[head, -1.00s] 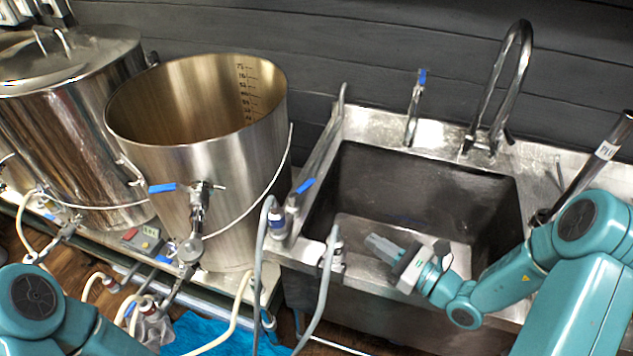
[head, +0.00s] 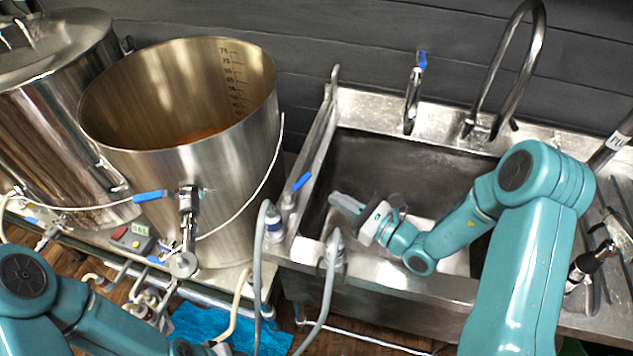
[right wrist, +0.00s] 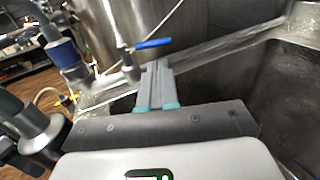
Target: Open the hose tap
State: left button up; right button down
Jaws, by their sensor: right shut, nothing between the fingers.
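The hose tap has a blue lever handle (head: 300,183) and stands on the left rim of the sink, with grey hose fittings beside it. The lever also shows in the right wrist view (right wrist: 152,43), just ahead of my fingertips. My right gripper (head: 338,200) is shut and empty over the left part of the sink, to the right of the lever. In the right wrist view its fingertips (right wrist: 156,66) look close below the lever; I cannot tell whether they touch. My left arm shows at the bottom left, but its fingers are out of frame.
The steel sink (head: 385,270) lies under my right arm. A tall curved faucet (head: 535,50) and a slim blue-topped tap (head: 412,95) stand at its back. An open steel kettle (head: 230,165) with a blue-handled valve is to the left. Grey hoses (head: 325,290) hang in front.

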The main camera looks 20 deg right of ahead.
aim_at(310, 178)
jog(key=p+x, duration=0.1)
jog(key=x, duration=0.4)
jog(key=shift+w+a+r, duration=0.15)
jog(key=shift+a+r, duration=0.05)
jog(key=shift+a, duration=0.15)
jog(key=shift+w+a+f, duration=0.1)
jog(key=shift+w+a, duration=0.05)
jog(key=shift+w, duration=0.3)
pick_arm(q)
jog(key=shift+s+r, duration=0.45)
jog(key=shift+r, duration=0.4)
pick_arm(e)
jog(key=shift+s, duration=0.1)
pick_arm(q)
jog(key=shift+w, duration=0.1)
pick_arm(e)
jog(key=w+n+g+y+b, duration=0.1)
jog(key=y+b, duration=0.1)
jog(key=w+n+g+y+b, duration=0.1)
jog(key=w+n+g, duration=0.1)
jog(key=shift+a+y+b, duration=0.35)
jog(key=shift+y+b, duration=0.05)
pick_arm(q)
notch_tip(310, 178, down, 4)
jog(key=shift+r, duration=0.1)
pick_arm(e)
jog(key=shift+d, duration=0.1)
